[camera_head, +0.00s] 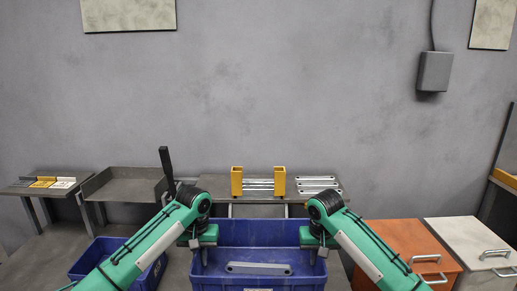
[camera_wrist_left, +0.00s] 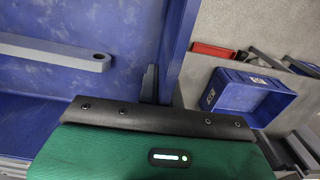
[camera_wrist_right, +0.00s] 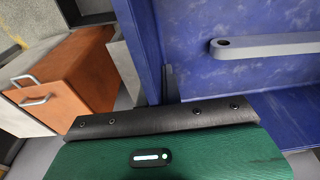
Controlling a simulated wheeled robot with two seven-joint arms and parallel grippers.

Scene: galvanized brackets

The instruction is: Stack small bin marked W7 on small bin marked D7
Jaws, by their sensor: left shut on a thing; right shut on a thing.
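A blue bin (camera_head: 258,233) is in front of me, with a grey metal bracket (camera_head: 258,268) lying in it. My left gripper (camera_head: 195,243) is shut on its left wall and my right gripper (camera_head: 322,243) on its right wall. The wrist views show the wall between the fingers on each side. A white label shows at its front bottom edge, too cut off to read. A second blue bin (camera_head: 104,249) is lower at the left, partly behind my left arm; it also shows in the left wrist view (camera_wrist_left: 250,97), with white labels too small to read.
A table (camera_head: 222,187) at the back carries yellow holders (camera_head: 237,181) and metal brackets (camera_head: 318,183). A grey tray (camera_head: 124,184) and another table (camera_head: 38,188) stand at left. Orange (camera_head: 405,240) and pale (camera_head: 470,240) cabinets with handles stand at right.

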